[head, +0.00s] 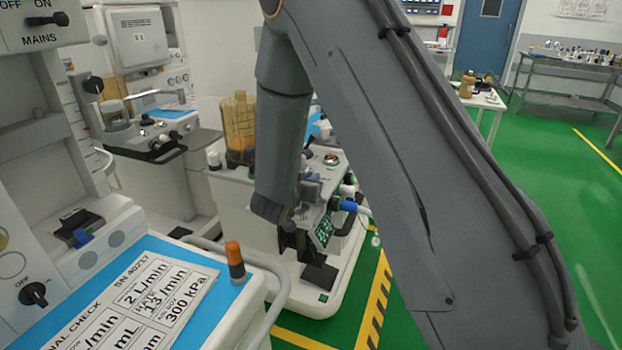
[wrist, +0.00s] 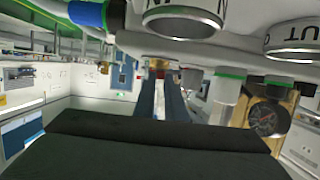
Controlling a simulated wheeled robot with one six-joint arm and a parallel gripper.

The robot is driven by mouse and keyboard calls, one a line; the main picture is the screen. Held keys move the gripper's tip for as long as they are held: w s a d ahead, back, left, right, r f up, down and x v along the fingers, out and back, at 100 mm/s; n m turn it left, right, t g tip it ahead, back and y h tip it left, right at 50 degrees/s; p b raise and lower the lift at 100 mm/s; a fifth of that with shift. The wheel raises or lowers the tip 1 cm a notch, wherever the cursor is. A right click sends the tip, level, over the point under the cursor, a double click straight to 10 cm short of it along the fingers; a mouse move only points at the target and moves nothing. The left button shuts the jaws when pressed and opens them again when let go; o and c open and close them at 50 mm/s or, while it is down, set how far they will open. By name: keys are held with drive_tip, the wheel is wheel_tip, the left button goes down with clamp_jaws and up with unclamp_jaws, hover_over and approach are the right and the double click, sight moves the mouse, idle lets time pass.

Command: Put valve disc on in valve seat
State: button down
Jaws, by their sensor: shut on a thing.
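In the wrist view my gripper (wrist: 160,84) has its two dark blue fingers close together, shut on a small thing. A small brass and red piece (wrist: 157,67) shows at the fingertips; I cannot make out whether it is the valve disc or lies behind. Above the fingers hangs a white housing with two silver-rimmed round ports. The left port (wrist: 184,22) has partly cut-off lettering, and the right port (wrist: 298,38) reads "UT". I cannot tell the in valve seat's inside from this angle.
A white cart (head: 225,180) with an amber canister (head: 238,125) stands beyond my arm. Another cart with a blue top (head: 235,275) is near at left, with an orange-capped post (head: 235,262). Green floor lies open at right.

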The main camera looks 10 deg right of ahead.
drive_tip(key=c, duration=1.8)
unclamp_jaws()
drive_tip(key=s+a+n+g+y+b, duration=0.15)
drive_tip(key=s+a+y, duration=0.25)
drive_tip(key=s, duration=0.4)
drive_tip(key=s+a+n+g+y, duration=0.3)
drive_tip(key=s+a+y, duration=0.15)
drive_tip(key=s, duration=0.25)
drive_tip(key=s+d+g, duration=0.2)
drive_tip(key=s, duration=0.5)
drive_tip(key=s+d+n+g, duration=0.1)
drive_tip(key=s+d+g, duration=0.2)
drive_tip(key=s, duration=0.3)
drive_tip(key=s+d+n+g, duration=0.1)
drive_tip(key=s+d+g, duration=0.1)
drive_tip(key=s, duration=0.5)
drive_tip(key=shift+s+d+r+g+h, duration=0.15)
drive_tip(key=shift+s+d+g, duration=0.05)
drive_tip(key=shift+d, duration=0.15)
drive_tip(key=shift+s+d+r+g+h, duration=0.1)
drive_tip(key=shift+s+d+r+g, duration=0.05)
drive_tip(key=shift+d, duration=0.2)
